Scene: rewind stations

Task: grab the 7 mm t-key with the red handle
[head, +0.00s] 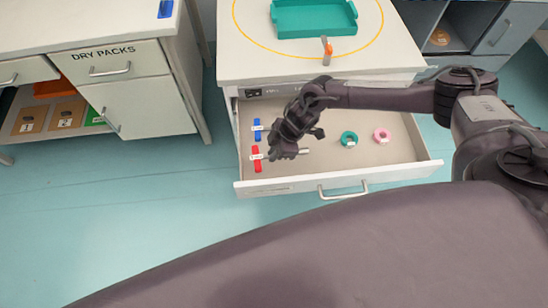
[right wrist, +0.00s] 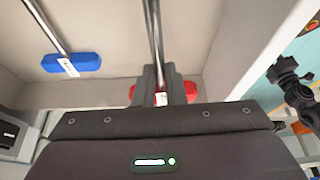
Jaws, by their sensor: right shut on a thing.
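The T-key with the red handle (head: 257,165) lies at the left of the open drawer, its shaft pointing right. A small white tag is on the handle, too small to read. My right gripper (head: 274,154) is down in the drawer at this key, partly hiding the shaft. In the right wrist view my right gripper (right wrist: 163,84) is shut on the key's shaft, close to the red handle (right wrist: 187,91). A second T-key with a blue handle (head: 257,134) lies just behind it, and it also shows in the right wrist view (right wrist: 90,62).
The open drawer (head: 292,184) has walls around the keys. A green ring (head: 349,138) and a pink ring (head: 382,135) lie at its right. Above stands a counter with a teal tray (head: 313,31) and an orange-handled tool (head: 327,46). Clear floor lies left.

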